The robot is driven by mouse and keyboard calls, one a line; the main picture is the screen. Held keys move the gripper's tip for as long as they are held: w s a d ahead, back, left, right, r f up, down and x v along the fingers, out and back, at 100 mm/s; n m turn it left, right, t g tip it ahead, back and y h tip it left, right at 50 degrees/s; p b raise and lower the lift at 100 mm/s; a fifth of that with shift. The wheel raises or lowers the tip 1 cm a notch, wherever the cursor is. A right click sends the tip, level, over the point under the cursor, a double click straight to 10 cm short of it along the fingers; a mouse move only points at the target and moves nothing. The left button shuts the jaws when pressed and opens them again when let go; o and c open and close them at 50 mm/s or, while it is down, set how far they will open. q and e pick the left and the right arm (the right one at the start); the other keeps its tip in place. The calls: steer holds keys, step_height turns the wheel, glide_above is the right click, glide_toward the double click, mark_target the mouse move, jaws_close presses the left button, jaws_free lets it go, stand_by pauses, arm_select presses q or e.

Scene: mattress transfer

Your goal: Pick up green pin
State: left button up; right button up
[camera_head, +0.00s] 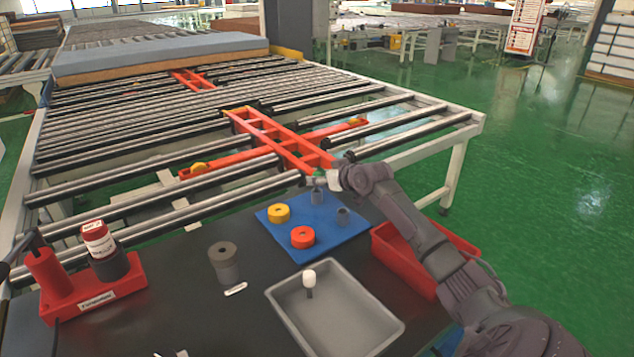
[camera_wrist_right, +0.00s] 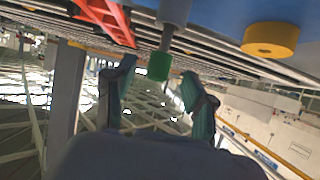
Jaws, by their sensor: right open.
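The green pin (camera_wrist_right: 159,66) shows in the right wrist view as a green end on a thin grey shaft, which runs into a grey holder. My right gripper (camera_wrist_right: 156,92) is open, with one finger on each side of the pin's green end; gaps show between the fingers and the pin. In the head view my right gripper (camera_head: 320,181) is at the back of the blue mat (camera_head: 335,246), just above a grey holder (camera_head: 318,196). The pin is too small and covered to make out there. My left gripper is not in view.
A grey tray (camera_head: 393,325) and a red bin (camera_head: 392,262) are nearer. The roller conveyor with its red frame (camera_head: 268,128) lies behind.

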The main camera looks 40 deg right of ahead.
steer(key=shift+x, duration=1.55)
steer(key=shift+c, duration=0.2)
jaws_close()
steer(key=shift+d+r, duration=0.1)
steer(key=shift+r, duration=0.05)
